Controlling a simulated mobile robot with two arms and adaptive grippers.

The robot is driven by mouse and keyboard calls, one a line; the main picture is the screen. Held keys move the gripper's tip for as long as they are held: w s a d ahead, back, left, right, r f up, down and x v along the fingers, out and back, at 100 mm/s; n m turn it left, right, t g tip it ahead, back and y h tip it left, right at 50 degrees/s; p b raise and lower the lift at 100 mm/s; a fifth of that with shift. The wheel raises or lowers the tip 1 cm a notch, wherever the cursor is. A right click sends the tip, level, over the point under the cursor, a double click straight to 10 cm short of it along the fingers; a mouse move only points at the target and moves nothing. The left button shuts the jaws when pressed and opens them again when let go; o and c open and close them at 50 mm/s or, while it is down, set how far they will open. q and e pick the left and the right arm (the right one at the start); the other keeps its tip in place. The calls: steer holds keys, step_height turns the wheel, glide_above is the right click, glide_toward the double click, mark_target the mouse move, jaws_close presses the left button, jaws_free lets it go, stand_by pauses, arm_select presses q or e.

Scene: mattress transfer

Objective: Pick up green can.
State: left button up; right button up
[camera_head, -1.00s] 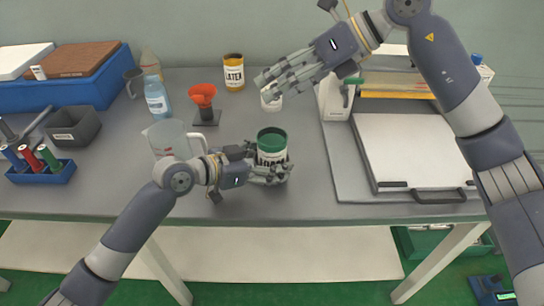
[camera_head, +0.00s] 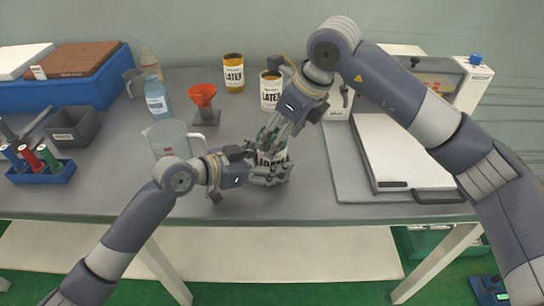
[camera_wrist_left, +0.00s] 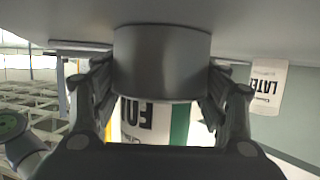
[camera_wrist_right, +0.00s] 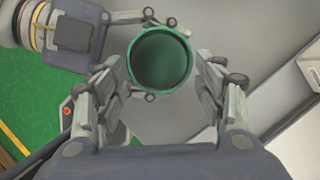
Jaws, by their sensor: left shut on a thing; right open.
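The green can (camera_head: 273,158) has a white label and stands upright near the front middle of the table. Its green top (camera_wrist_right: 160,60) shows from above in the right wrist view, and its label (camera_wrist_left: 138,120) shows in the left wrist view. My left gripper (camera_head: 268,170) is shut on the can from the left side, low on its body. My right gripper (camera_head: 275,140) is open and points down just over the can. In the right wrist view the can's top lies between and beyond my right fingers (camera_wrist_right: 165,95). My right fingers hide part of the can in the head view.
Two LATEX cans stand behind, one farther back (camera_head: 233,74) and one (camera_head: 270,92) close to my right wrist. A clear beaker (camera_head: 170,138) and a red funnel (camera_head: 202,96) stand to the left. A flat white-topped device (camera_head: 400,150) lies to the right.

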arm_select(q)
steer(key=shift+r, duration=0.15)
arm_select(e)
steer(key=x, duration=0.5)
steer(key=shift+w+a, duration=0.2)
steer(key=shift+r, duration=0.1)
steer(key=c, duration=1.1)
steer(key=shift+r, duration=0.15)
step_height(320, 180, up, 10)
stand_by(0.4)
stand_by(0.4)
arm_select(q)
steer(key=o, duration=1.4)
steer(key=shift+c, duration=0.2)
